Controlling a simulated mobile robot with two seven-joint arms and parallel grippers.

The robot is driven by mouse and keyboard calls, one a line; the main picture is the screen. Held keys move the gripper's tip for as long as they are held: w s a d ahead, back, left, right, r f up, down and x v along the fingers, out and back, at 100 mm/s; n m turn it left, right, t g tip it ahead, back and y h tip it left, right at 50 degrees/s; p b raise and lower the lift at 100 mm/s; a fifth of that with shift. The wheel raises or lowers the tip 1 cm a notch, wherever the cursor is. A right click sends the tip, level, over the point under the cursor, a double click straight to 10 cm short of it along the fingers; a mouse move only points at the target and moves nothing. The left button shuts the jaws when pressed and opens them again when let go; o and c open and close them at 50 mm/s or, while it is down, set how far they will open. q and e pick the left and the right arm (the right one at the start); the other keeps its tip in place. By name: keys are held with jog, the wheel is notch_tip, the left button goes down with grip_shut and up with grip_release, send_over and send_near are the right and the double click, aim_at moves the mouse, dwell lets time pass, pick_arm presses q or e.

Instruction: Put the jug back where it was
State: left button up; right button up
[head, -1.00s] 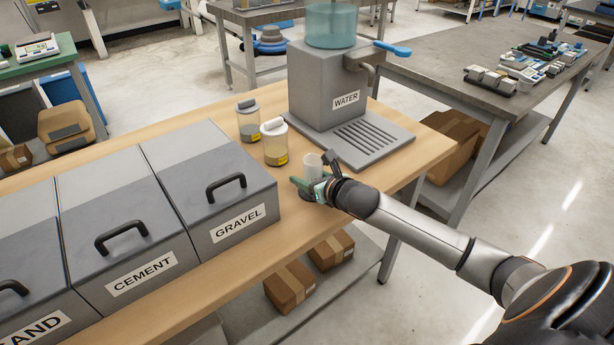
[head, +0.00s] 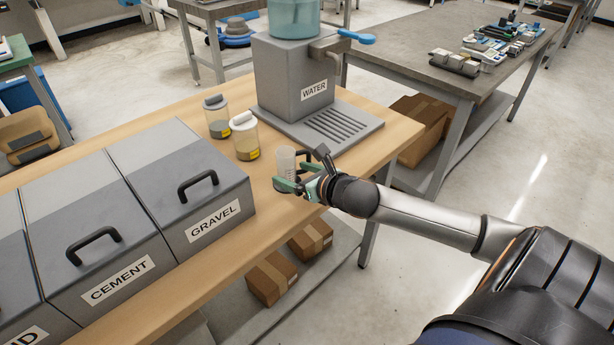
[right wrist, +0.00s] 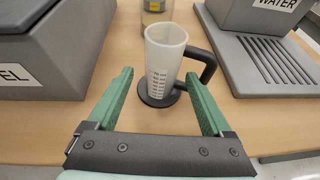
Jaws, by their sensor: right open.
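The jug (head: 286,161) is a translucent white measuring jug with printed marks and a black handle. It stands upright near the front edge of the wooden bench, right of the gravel bin. In the right wrist view the jug (right wrist: 162,62) has a dark round disc (right wrist: 158,97) at its foot; I cannot tell whether this is part of it. My right gripper (head: 298,174) is open with green fingers. In the right wrist view its fingertips (right wrist: 160,80) lie left and right of the jug's lower part, with visible gaps. My left gripper is not in view.
The water dispenser (head: 290,75) with its grille tray (head: 340,125) stands behind the jug. Two lidded jars (head: 246,142) stand to the jug's back left. The gravel bin (head: 185,185) and cement bin (head: 85,230) fill the bench's left part.

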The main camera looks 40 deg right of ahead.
jog(key=shift+v, duration=2.65)
jog(key=shift+f, duration=0.1)
